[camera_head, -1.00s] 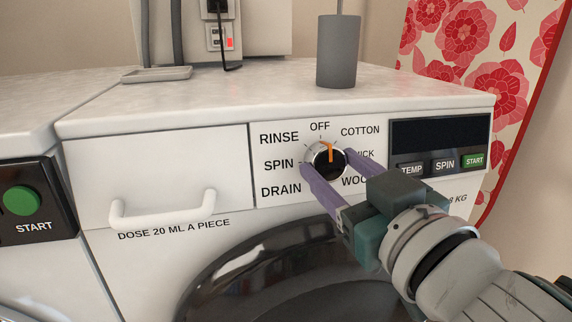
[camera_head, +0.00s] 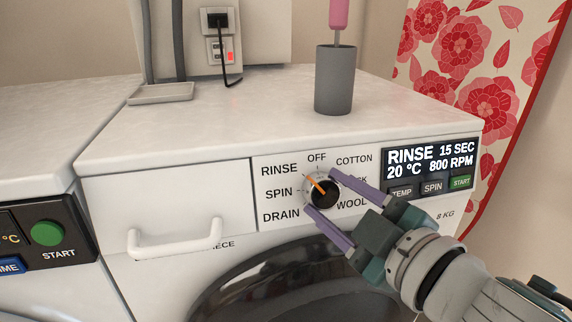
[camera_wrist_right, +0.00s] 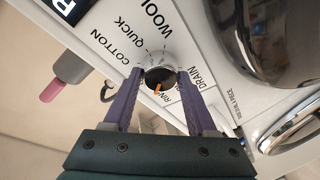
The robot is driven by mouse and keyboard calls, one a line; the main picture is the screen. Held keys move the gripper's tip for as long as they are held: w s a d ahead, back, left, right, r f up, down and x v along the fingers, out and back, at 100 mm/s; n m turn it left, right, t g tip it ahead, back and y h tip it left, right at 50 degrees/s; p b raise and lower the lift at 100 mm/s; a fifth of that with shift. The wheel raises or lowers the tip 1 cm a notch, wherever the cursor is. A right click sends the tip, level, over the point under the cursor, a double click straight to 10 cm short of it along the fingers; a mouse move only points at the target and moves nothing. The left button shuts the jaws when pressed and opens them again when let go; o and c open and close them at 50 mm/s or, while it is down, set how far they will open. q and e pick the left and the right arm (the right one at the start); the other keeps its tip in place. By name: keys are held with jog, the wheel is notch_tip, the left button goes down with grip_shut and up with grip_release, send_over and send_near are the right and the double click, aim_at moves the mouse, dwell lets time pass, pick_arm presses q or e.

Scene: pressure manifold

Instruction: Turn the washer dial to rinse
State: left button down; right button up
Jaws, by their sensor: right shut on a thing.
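The washer dial (camera_head: 324,191) is a black knob with a silver ring and an orange pointer, on the washer's white front panel. Its pointer is tilted up and left, toward the RINSE label (camera_head: 279,170). The washer display (camera_head: 431,159) is lit and reads RINSE, 15 SEC, 20 °C, 800 RPM. My right gripper (camera_head: 321,190) has its purple fingers on either side of the dial, shut on it. In the right wrist view the dial (camera_wrist_right: 159,78) sits between both fingertips. My left gripper is not in view.
A drawer handle (camera_head: 175,238) sticks out left of the dial. A second machine with a green START button (camera_head: 47,232) stands at left.

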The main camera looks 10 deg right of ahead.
jog(key=shift+r+n+p, duration=0.1)
jog(key=shift+n+p, duration=0.2)
jog(key=shift+n, duration=0.3)
jog(key=o, duration=1.4)
jog(key=shift+c, duration=0.2)
jog(key=shift+s, duration=0.1)
jog(key=shift+s+d, duration=0.1)
jog(key=shift+s, duration=0.2)
jog(key=p+v, duration=0.2)
jog(key=v, duration=0.7)
jog(key=shift+d+r, duration=0.1)
jog(key=shift+r, duration=0.1)
